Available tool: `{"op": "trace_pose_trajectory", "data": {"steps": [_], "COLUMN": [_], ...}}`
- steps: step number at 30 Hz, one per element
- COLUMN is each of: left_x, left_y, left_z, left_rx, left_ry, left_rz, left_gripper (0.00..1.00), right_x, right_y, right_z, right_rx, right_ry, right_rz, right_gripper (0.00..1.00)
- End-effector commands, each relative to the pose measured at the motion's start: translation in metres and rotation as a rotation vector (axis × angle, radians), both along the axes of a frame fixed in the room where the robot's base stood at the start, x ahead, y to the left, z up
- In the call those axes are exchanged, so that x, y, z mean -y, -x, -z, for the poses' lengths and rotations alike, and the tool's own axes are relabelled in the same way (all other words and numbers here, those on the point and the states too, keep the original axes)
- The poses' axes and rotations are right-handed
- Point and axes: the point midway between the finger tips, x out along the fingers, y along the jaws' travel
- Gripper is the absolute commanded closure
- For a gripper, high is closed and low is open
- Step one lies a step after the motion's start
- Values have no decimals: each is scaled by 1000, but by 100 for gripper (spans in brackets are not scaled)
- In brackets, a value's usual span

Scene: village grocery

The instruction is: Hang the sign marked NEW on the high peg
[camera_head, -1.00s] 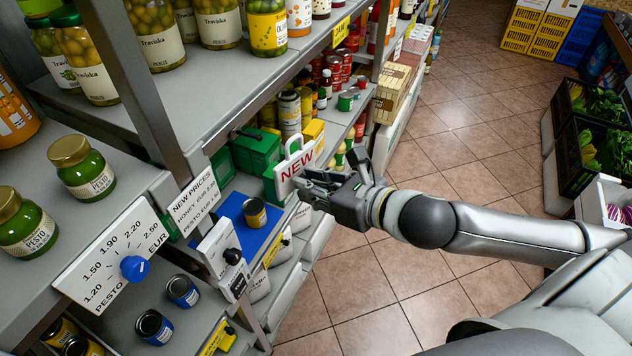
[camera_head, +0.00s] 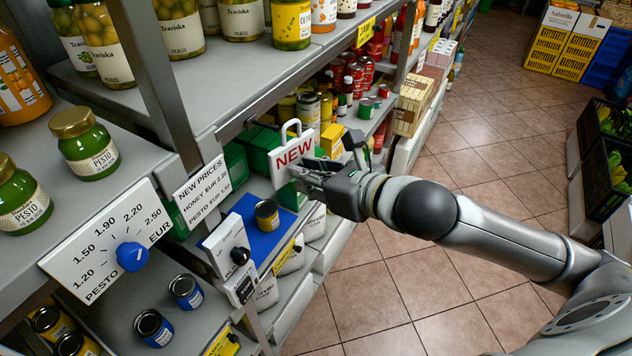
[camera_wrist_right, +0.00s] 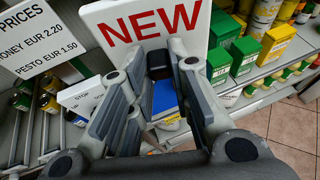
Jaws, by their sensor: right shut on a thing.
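The white sign marked NEW (camera_head: 292,152), with red letters and a loop handle on top, is upright in front of the shelf rack. It also shows at the top of the right wrist view (camera_wrist_right: 120,30). My right gripper (camera_head: 308,176) is shut on the lower part of the sign, and its fingers (camera_wrist_right: 160,62) reach up to the sign's bottom edge. The sign hangs clear of the shelf below. A small dark piece at the upper shelf's edge (camera_head: 251,124), left of the sign's handle, may be a peg; I cannot tell. My left gripper is not in view.
A NEW PRICES card (camera_head: 203,190) and a white dial panel (camera_head: 108,243) are on the rack at left. A blue mat (camera_head: 285,222) with a can lies below the sign. Green boxes (camera_head: 262,150) stand behind it.

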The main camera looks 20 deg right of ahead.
Motion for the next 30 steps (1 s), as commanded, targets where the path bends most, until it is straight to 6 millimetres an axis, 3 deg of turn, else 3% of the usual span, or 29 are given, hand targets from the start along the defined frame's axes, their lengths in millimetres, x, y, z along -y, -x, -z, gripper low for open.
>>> {"op": "trace_pose_trajectory", "data": {"steps": [8,30], "left_x": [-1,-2], "left_y": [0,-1], "left_z": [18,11], "left_rx": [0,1], "left_ry": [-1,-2], "left_rz": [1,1], "left_gripper": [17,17], "right_x": [-11,-34], "right_y": [-14,-44], "right_z": [3,9], "right_rx": [3,0], "right_ry": [-3,2], "right_rz": [-2,-1], "right_gripper": [100,100]}}
